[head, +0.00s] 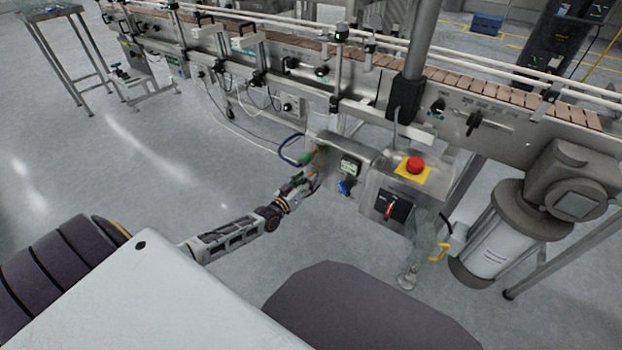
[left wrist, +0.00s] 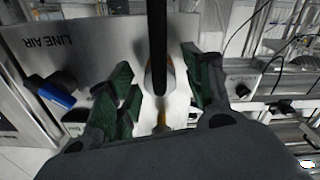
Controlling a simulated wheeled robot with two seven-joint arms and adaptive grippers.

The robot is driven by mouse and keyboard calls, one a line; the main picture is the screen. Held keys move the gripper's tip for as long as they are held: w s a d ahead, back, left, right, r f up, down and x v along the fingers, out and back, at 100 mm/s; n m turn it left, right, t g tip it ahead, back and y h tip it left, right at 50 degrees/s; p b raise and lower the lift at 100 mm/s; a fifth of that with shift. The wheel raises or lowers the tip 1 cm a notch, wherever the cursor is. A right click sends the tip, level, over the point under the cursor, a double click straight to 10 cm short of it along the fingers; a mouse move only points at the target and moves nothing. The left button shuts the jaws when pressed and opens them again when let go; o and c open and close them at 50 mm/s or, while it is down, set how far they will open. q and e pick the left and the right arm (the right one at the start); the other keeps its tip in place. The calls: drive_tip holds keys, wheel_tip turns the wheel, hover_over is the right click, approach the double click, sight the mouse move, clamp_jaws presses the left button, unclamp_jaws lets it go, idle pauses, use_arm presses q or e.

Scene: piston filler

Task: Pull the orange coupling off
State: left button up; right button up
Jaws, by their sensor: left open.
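The orange coupling (head: 313,174) is a tiny orange spot at the tip of my left gripper (head: 304,181) in the head view, mostly covered by the fingers. In the left wrist view, a bit of orange (left wrist: 171,64) shows behind a dark upright bar, which may be the hose. My left gripper (left wrist: 160,90) is open there, with green-padded fingers to the left and right of the bar and the orange part. I cannot tell whether either finger touches the coupling. My right gripper is not in view.
A plate marked LINE AIR (left wrist: 65,58) and a blue handle (left wrist: 50,91) are left of the fingers. A blue hose (head: 287,150) loops beside the gripper. A control box with a red button (head: 415,165) stands right, under the conveyor (head: 470,122).

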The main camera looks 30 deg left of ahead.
sight(306, 180)
use_arm(q)
drive_tip(key=shift+w, duration=0.75)
drive_tip(key=shift+w+d+b, duration=0.15)
drive_tip(key=shift+w+b, duration=0.4)
drive_tip(key=shift+w, duration=0.25)
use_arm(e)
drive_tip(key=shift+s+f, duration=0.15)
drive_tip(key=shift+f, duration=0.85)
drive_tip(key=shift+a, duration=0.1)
use_arm(q)
clamp_jaws()
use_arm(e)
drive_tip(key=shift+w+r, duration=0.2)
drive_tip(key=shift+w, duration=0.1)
